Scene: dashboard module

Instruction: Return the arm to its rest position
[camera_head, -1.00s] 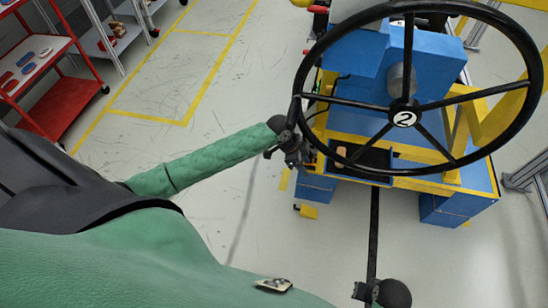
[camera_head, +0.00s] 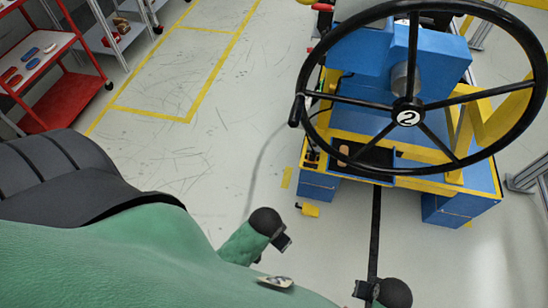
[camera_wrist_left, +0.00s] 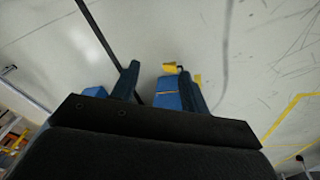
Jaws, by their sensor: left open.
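My left arm, in a green sleeve, is drawn back close to my body in the head view. My left gripper (camera_head: 283,241) is small and dark there, over bare floor, in front of and apart from the module. It is open, and I see nothing held in it. My right gripper (camera_head: 362,290) is a dark shape at the bottom edge, mostly cut off, so its jaws cannot be made out. The dashboard module (camera_head: 352,122) is a blue and yellow stand with a large black steering wheel (camera_head: 407,117) marked 2. The left wrist view shows floor and blue parts.
A dark tray (camera_head: 365,155) with a small tan item sits in the module's front. A yellow piece (camera_head: 310,210) is low at its front left. A red shelf cart (camera_head: 60,98) stands far left. The marked floor (camera_head: 190,150) between cart and module is clear.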

